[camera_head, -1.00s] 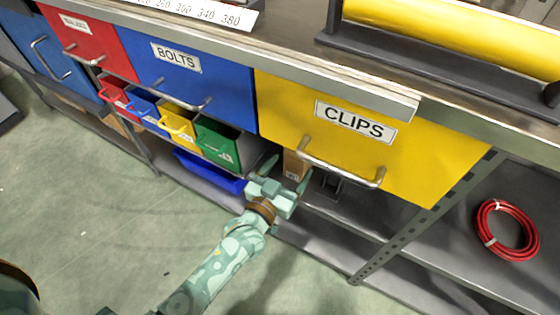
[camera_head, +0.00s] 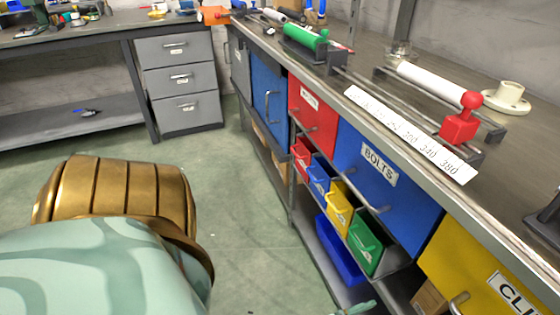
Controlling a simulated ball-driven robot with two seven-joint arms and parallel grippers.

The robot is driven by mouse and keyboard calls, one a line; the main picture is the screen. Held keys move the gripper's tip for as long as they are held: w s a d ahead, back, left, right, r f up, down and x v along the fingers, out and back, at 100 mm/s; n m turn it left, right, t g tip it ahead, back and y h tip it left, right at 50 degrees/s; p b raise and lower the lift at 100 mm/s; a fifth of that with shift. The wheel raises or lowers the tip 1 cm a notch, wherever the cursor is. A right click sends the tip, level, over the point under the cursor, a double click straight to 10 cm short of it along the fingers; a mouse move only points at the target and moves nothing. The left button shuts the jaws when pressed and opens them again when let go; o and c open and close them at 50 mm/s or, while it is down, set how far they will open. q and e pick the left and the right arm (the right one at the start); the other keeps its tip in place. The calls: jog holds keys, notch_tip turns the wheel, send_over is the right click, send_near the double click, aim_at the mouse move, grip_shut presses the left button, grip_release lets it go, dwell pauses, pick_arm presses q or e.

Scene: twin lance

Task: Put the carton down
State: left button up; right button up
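A brown carton (camera_head: 428,300) shows in part at the bottom right, under the yellow drawer; its lower part is cut off by the picture's edge. A pale green fingertip of my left gripper (camera_head: 356,308) just enters at the bottom edge, to the left of the carton and apart from it in the picture. The rest of that gripper is out of view, so its opening cannot be seen. My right gripper is not in view.
Small red, blue, yellow and green (camera_head: 367,245) bins hang under the blue BOLTS drawer (camera_head: 385,190). A blue tray (camera_head: 338,250) lies on the lower shelf. A grey drawer unit (camera_head: 180,85) stands at the back. The green floor (camera_head: 255,240) is open. My own arm fills the lower left.

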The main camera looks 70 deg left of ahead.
pick_arm(q)
jog(key=s+a+f+m+g, duration=0.2)
jog(key=s+f+m+g, duration=0.3)
jog(key=s+f+g, duration=0.9)
jog(key=s+a+f+m+g+y, duration=0.1)
jog(key=s+a, duration=0.3)
jog(key=s, duration=0.6)
jog(key=s+a+m+g+y, duration=0.1)
jog(key=s+a, duration=0.3)
jog(key=s, duration=0.7)
jog(key=shift+a+f+g+y, duration=0.15)
jog(key=shift+f+g+y, duration=0.2)
jog(key=shift+g+y, duration=0.45)
jog(key=shift+w, duration=0.1)
